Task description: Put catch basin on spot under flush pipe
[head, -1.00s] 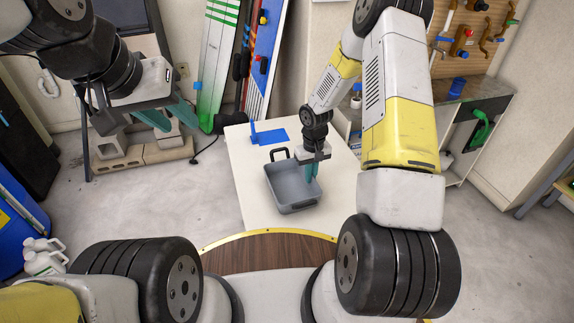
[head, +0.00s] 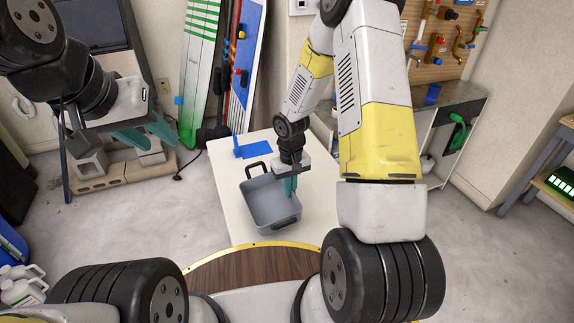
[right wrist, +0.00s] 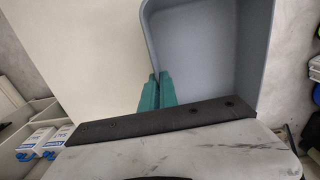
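The catch basin (head: 270,212) is a grey open tub with a black handle at its far side. It sits on or just above the white tabletop; I cannot tell which. My right gripper (head: 290,187) points down at the basin's right wall. In the right wrist view its teal fingers (right wrist: 157,90) are close together with the wall of the basin (right wrist: 205,50) running between them. My left gripper (head: 146,134) is open and empty, off to the left above the floor. I cannot make out a flush pipe.
The white table (head: 228,185) has bare surface around the basin. Skis or boards (head: 240,70) lean on the wall behind it. A counter (head: 465,95) stands at right, and white jugs (head: 22,285) at lower left.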

